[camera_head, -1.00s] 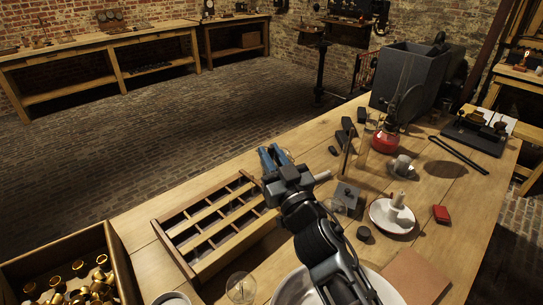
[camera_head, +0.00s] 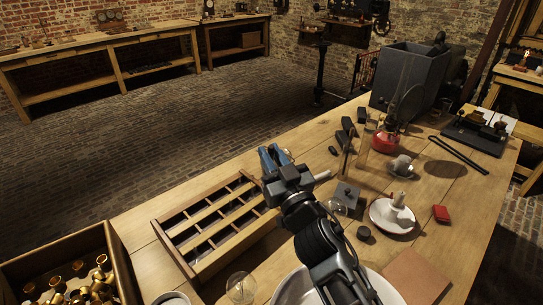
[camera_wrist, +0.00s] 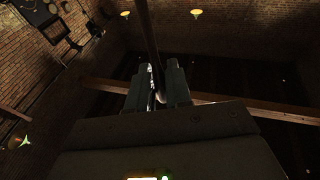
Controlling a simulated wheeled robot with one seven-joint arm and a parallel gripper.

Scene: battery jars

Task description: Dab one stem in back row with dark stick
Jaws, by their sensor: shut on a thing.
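My gripper (camera_head: 274,158), with blue fingers, is over the back right end of the wooden divided rack (camera_head: 166,240), pointing away from my body. In the wrist view its two fingers (camera_wrist: 158,82) are closed around a dark stick (camera_wrist: 143,25), which runs up past the fingertips. In the head view I cannot make out the held stick. The rack has rows of compartments; some seem to hold clear glass. Stems are too small and dark to tell apart, and my gripper and arm cover the rack's right end.
A box (camera_head: 122,262) of brass pieces stands left of the rack. A white bowl (camera_head: 388,287) lies under my arm.

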